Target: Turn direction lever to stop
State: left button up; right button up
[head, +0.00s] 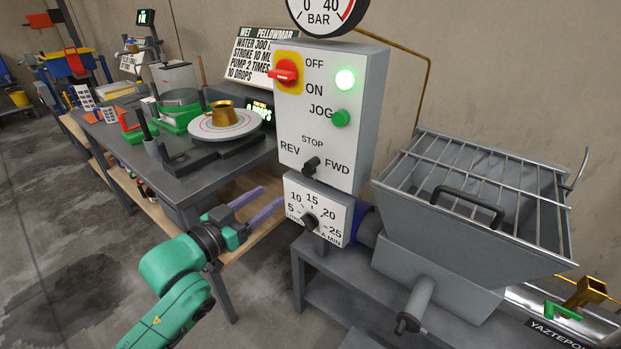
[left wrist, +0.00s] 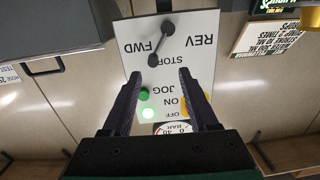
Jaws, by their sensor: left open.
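The direction lever (head: 311,164) is a short black lever on the light grey control box (head: 358,110), below the word STOP and between REV and FWD. In the left wrist view the lever (left wrist: 161,43) shows upside down with its labels and slants, one end beside STOP and FWD. I cannot tell for sure which label it points at. My left gripper (head: 273,197) is open and empty, to the left of the box and lower than the lever in the head view. In the left wrist view its fingertips (left wrist: 160,74) point toward the panel, apart from the lever. My right gripper is not in view.
A red rotary switch (head: 285,72), a lit green lamp (head: 345,79) and a green JOG button (head: 341,118) are higher on the box. A speed dial (head: 310,221) is below. A grated hopper (head: 470,250) stands right, a workbench (head: 222,165) left.

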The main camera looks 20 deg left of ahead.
aim_at(308, 169)
pick_arm(q)
jog(key=shift+h, duration=0.4)
jog(key=p+x, duration=0.1)
jog(key=x, duration=0.3)
jog(key=r+p+x, duration=0.1)
jog(key=x, duration=0.4)
jog(key=d+p+x, duration=0.1)
jog(key=x, duration=0.4)
jog(key=shift+d+r, duration=0.15)
jog(key=shift+r, duration=0.25)
jog(key=shift+s, duration=0.1)
grip_shut()
jog(key=shift+f, duration=0.15)
